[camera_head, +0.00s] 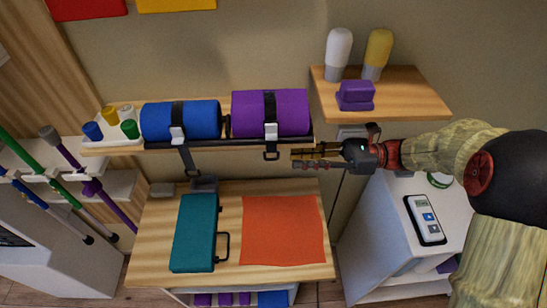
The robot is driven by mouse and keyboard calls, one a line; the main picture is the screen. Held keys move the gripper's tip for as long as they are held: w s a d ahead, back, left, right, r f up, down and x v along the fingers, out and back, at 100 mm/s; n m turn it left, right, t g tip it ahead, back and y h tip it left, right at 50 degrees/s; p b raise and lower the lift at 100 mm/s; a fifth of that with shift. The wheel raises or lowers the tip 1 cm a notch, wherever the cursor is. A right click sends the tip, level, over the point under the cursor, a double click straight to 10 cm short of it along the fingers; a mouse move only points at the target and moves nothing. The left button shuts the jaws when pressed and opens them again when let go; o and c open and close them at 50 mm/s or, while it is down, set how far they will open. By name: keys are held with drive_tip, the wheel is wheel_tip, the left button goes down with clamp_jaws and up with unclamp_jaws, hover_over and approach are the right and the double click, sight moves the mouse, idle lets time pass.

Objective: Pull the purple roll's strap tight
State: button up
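The purple roll (290,112) lies on the wall shelf, right of the blue roll (195,121). A black strap (270,104) wraps around its middle, with a pale buckle (271,131) on the front. A short strap end with a dark loop (271,154) hangs just below the shelf edge. My gripper (297,159) reaches in from the right, its fingers pointing left, just right of the loop in the picture. The fingers look apart with nothing between them. Their depth relative to the loop is hard to tell.
The blue roll's strap tail (188,160) hangs lower. Below, a wooden table (155,250) carries a teal case (193,235) and an orange mat (283,230). A side shelf (410,100) with bottles and a purple block (355,95) is above my arm. A white cabinet (385,240) stands right.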

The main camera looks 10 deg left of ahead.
sight(273, 159)
drive_tip(key=b+x, duration=0.2)
drive_tip(key=x, duration=0.5)
drive_tip(key=shift+a, duration=0.2)
drive_tip(key=shift+c, duration=0.4)
clamp_jaws()
idle(0.3)
